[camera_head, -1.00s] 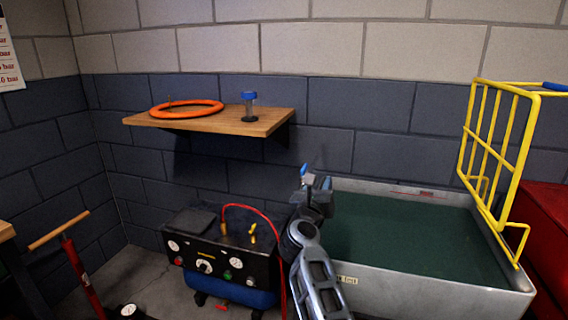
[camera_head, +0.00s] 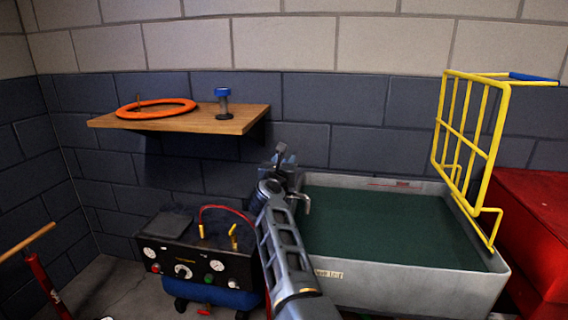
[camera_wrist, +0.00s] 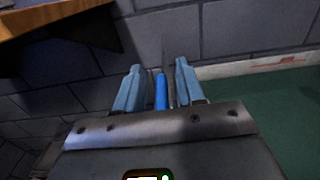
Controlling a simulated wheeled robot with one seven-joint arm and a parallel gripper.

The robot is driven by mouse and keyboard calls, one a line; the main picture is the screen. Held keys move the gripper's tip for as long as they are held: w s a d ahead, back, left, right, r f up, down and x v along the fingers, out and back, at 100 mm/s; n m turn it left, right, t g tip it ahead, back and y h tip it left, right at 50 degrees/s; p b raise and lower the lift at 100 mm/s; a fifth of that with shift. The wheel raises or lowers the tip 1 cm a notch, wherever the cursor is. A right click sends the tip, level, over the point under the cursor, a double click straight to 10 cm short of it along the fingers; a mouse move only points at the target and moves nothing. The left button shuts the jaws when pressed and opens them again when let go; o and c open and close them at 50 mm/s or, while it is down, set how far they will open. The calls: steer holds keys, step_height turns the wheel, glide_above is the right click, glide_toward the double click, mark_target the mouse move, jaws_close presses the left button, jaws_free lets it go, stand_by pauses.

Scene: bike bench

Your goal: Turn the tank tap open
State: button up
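The tank (camera_head: 400,284) is a grey basin of dark green water on the right. The tap's silver spout (camera_head: 304,202) shows at the tank's left edge, partly behind my arm. The tap's blue lever (camera_wrist: 161,92) stands between my two fingers in the wrist view, with a gap visible on each side. My gripper (camera_head: 283,157) is at the tank's back left corner, and its fingers also show spread in the wrist view (camera_wrist: 158,88). The gripper hides most of the tap in the head view. Whether a finger touches the lever is unclear.
A wooden shelf (camera_head: 180,122) with an orange ring (camera_head: 155,108) and a blue-capped item (camera_head: 223,102) hangs to the left. A compressor (camera_head: 190,262) with a red hose stands below. A yellow rack (camera_head: 466,150) rises at the tank's right, beside a red box (camera_head: 535,215).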

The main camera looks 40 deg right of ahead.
steer(key=shift+w+d, duration=0.1)
steer(key=shift+d, duration=0.15)
jaws_close()
